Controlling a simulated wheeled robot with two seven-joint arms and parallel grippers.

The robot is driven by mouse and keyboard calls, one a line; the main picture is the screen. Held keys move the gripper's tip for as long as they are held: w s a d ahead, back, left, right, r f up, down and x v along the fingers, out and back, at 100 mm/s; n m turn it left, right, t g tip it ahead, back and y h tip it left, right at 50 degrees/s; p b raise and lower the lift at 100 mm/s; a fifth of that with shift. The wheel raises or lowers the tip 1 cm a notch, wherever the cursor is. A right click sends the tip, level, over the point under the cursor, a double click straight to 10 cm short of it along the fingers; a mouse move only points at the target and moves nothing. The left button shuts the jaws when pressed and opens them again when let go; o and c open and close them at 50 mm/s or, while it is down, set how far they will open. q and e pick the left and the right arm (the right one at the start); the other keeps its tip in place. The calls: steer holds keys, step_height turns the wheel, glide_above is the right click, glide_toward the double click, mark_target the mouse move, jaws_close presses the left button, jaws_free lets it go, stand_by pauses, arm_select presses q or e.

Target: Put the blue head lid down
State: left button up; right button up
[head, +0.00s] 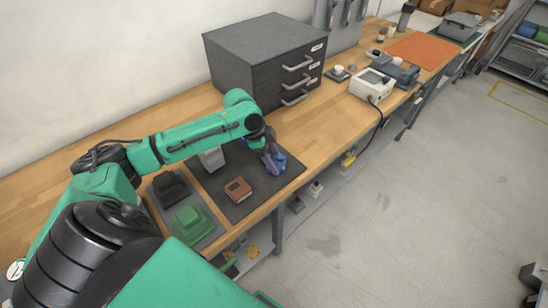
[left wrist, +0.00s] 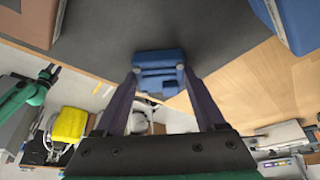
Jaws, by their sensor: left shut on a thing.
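My left gripper (head: 272,162) is shut on the blue head lid (head: 281,161), at the right part of the dark mat (head: 262,197) on the bench. In the left wrist view the blue lid (left wrist: 158,72) sits between the two purple-grey fingertips (left wrist: 158,78), with the dark mat surface beyond it. I cannot tell whether the lid touches the mat.
A brown block-like part (head: 238,189) lies on the mat, and a grey part (head: 212,158) stands behind it. Green (head: 190,222) and black (head: 170,188) parts sit to the left. A dark drawer cabinet (head: 265,58) stands behind. The mat's front right is clear.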

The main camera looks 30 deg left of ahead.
arm_select(q)
steer(key=o, duration=1.5)
steer(key=b+v, duration=0.1)
steer(key=v, duration=1.1)
steer(key=shift+r, duration=0.1)
